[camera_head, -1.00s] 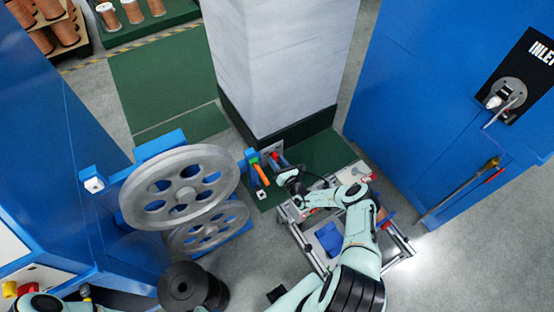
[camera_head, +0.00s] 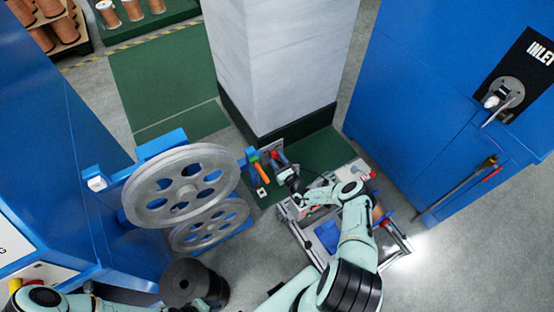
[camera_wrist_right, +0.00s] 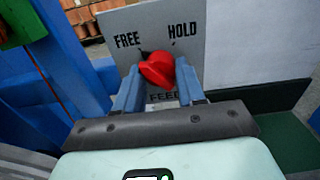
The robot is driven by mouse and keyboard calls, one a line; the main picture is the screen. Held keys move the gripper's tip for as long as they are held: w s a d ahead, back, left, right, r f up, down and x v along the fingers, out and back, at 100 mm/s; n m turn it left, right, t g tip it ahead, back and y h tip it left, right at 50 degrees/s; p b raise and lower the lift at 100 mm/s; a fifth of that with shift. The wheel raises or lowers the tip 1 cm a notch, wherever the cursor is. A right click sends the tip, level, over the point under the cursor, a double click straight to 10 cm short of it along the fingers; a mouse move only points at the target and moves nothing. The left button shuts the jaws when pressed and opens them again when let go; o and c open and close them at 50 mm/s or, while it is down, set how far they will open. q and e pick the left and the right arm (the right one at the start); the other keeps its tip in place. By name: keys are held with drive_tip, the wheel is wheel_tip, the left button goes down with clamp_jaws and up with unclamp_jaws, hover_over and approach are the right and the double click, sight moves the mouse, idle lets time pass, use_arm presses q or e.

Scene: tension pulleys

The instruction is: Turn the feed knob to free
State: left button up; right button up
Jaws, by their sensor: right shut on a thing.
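The red feed knob (camera_wrist_right: 158,68) sits on a grey plate (camera_wrist_right: 125,25) marked FREE at upper left, HOLD at upper right and FEED below. In the right wrist view my right gripper (camera_wrist_right: 158,84) has its two blue-grey fingers on either side of the knob, shut on it. A dark mark shows at the knob's upper left; I cannot tell if it is a pointer. In the head view the knob (camera_head: 274,155) is small, with my right gripper (camera_head: 283,172) at it. My left arm enters at the bottom left; its fingertips do not show.
Grey spoked pulleys (camera_head: 180,185) stand left of the knob, with an orange-handled part (camera_head: 262,172) close beside it. A pale column (camera_head: 285,70) rises behind. A framed cart (camera_head: 325,265) lies below my right arm. A blue cabinet (camera_head: 430,110) stands at right.

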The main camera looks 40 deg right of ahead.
drive_tip(key=o, duration=1)
drive_tip(key=shift+o, duration=0.2)
drive_tip(key=s+a, duration=0.1)
drive_tip(key=s, duration=1.2)
drive_tip(key=shift+s+a+b, duration=0.15)
drive_tip(key=shift+a+b, duration=0.05)
drive_tip(key=shift+b, duration=0.1)
